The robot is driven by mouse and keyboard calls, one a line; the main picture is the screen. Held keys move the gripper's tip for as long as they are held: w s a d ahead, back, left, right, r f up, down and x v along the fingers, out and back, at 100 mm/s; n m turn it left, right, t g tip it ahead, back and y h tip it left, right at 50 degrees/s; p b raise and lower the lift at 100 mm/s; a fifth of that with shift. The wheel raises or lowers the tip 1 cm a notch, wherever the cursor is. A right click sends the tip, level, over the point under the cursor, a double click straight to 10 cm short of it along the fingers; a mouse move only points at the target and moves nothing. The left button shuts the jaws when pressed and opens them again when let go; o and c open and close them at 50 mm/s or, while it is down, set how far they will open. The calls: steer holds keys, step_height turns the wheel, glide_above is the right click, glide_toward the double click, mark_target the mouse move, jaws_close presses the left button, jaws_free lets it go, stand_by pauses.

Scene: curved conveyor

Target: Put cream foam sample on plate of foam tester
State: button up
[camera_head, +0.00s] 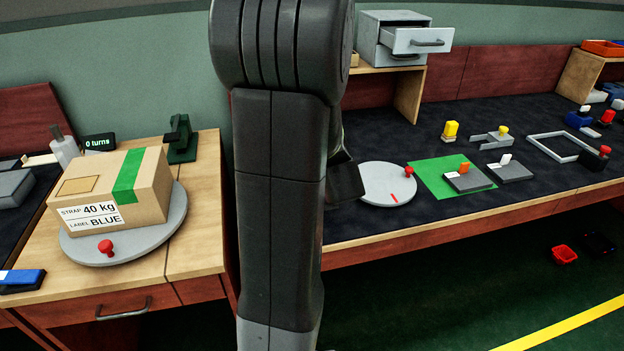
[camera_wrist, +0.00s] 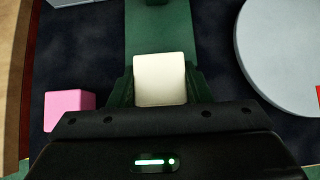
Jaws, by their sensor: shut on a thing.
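The cream foam sample (camera_wrist: 160,72) shows in the wrist view, between the two fingers of my gripper (camera_wrist: 160,92). My gripper is shut on it. A green strip (camera_wrist: 158,32), which looks like part of the foam tester, runs up the picture from behind the sample, with a darker green part at the top edge. I cannot tell whether the sample touches the green surface or is above it. The tester's plate cannot be made out. In the head view my arm hides the sample and my gripper's fingers.
A pink block (camera_wrist: 68,108) lies left of my gripper. A grey disc (camera_wrist: 285,50) is at right; a grey disc with a red mark also shows in the head view (camera_head: 382,187). A green mat (camera_head: 432,178) lies beside it. A carton (camera_head: 115,188) stands on the left turntable.

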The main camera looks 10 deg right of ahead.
steer(key=w, duration=0.3)
steer(key=shift+w, duration=0.35)
steer(key=w, duration=0.2)
steer(key=w+p, duration=0.1)
steer(key=w, duration=0.1)
steer(key=shift+w+a+r, duration=0.1)
steer(key=shift+a, duration=0.1)
steer(key=shift+d+f+b, duration=0.1)
steer(key=shift+f+b, duration=0.4)
steer(key=shift+f, duration=0.4)
steer(key=shift+f, duration=0.15)
steer(key=o, duration=1)
